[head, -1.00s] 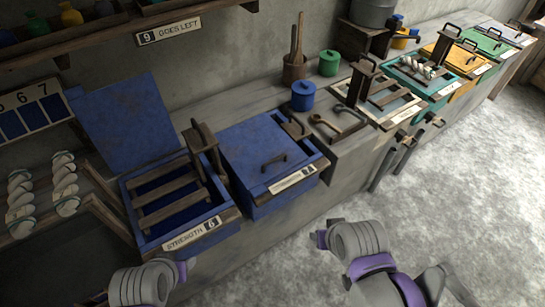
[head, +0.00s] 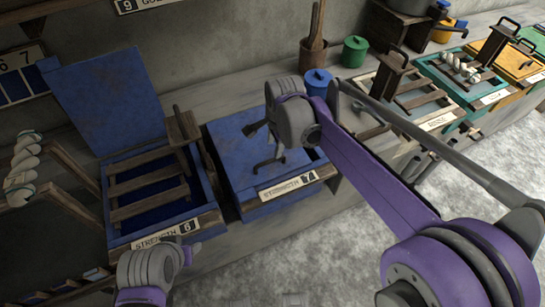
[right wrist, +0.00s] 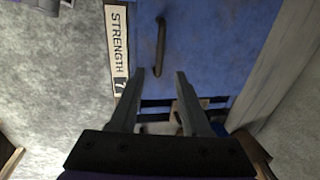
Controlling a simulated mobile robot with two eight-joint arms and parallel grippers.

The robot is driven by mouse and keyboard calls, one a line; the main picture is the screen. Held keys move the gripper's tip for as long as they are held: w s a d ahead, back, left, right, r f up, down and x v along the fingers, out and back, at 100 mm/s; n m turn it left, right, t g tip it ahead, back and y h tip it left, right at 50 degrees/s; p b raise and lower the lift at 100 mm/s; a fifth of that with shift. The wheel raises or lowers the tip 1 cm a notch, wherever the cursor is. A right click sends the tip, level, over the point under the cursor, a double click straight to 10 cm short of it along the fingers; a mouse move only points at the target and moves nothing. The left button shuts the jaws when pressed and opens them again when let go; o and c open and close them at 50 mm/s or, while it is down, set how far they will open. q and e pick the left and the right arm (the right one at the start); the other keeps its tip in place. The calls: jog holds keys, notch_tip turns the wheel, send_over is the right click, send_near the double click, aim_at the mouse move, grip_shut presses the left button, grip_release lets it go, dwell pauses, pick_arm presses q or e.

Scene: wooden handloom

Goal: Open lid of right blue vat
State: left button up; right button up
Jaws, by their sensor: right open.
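The right blue vat (head: 245,195), marked STRENGTH 7, stands on the bench with its flat blue lid (head: 228,148) down. The lid's dark bar handle (right wrist: 160,40) shows in the right wrist view, just beyond my fingertips. My right gripper (head: 259,146) is over the lid, open and empty. In the right wrist view its two fingers (right wrist: 160,75) are apart and point toward the handle, not around it. In the head view the gripper partly covers the handle.
The left blue vat (head: 205,215), marked STRENGTH 6, stands open beside it, its lid (head: 105,100) raised against the wall and a wooden rack inside. A blue jar (head: 318,82) and wooden tools are behind my right arm. More vats line the bench to the right.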

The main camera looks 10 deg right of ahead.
aim_at(272, 159)
jog(key=f, duration=0.2)
jog(key=w+f, duration=0.1)
jog(key=f, duration=0.5)
jog(key=shift+w+a+b, duration=0.2)
jog(key=shift+w+b, duration=0.05)
jog(key=shift+b, duration=0.15)
jog(key=shift+r, duration=0.1)
jog(key=shift+c, duration=0.2)
grip_shut()
dwell(0.6)
